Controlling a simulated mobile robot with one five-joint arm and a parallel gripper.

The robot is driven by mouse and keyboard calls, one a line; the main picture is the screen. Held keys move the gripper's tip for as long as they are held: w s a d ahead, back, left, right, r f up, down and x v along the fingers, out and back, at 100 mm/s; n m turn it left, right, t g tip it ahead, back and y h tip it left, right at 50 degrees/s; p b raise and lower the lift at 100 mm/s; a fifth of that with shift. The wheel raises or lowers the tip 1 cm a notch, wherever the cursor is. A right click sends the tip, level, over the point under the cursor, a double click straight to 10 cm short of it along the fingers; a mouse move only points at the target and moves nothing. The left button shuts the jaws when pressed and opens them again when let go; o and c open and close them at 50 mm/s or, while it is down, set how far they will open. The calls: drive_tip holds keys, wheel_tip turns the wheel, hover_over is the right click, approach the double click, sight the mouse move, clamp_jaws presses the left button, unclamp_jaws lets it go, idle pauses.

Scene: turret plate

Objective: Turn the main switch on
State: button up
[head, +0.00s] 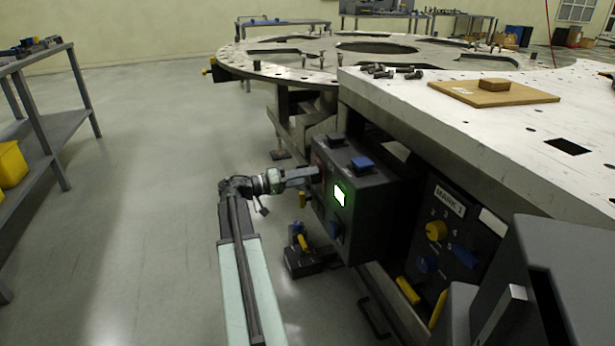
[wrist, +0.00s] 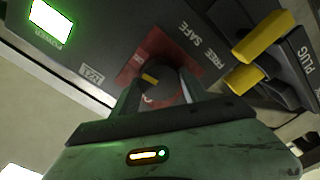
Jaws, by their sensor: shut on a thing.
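The main switch (wrist: 160,82) is a dark round knob with a yellow mark on a red plate in the wrist view, with lettering such as "FREE" and "SAFE" beside it. My gripper (wrist: 158,90) has its two fingers on either side of the knob and is shut on it. In the head view my gripper (head: 316,172) reaches the left face of the dark control box (head: 365,205), and its fingers hide most of the knob. A bright green lit panel (head: 340,194) glows on the box and also shows at the upper left of the wrist view (wrist: 50,22).
A yellow-handled plug (wrist: 262,38) sits right of the switch in the wrist view. A blue knob (head: 362,163) tops the box. The large white plate (head: 470,115) overhangs at right. A panel marked "MARK 1" (head: 448,200) is below it. Open floor (head: 150,200) lies left.

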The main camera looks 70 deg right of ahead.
drive_tip(key=shift+a+f+m, duration=0.1)
drive_tip(key=shift+m, duration=0.9)
drive_tip(key=o, duration=1.4)
drive_tip(key=shift+c, duration=0.2)
drive_tip(key=v, duration=0.7)
drive_tip(key=shift+w+a, duration=0.2)
drive_tip(key=shift+w, duration=0.1)
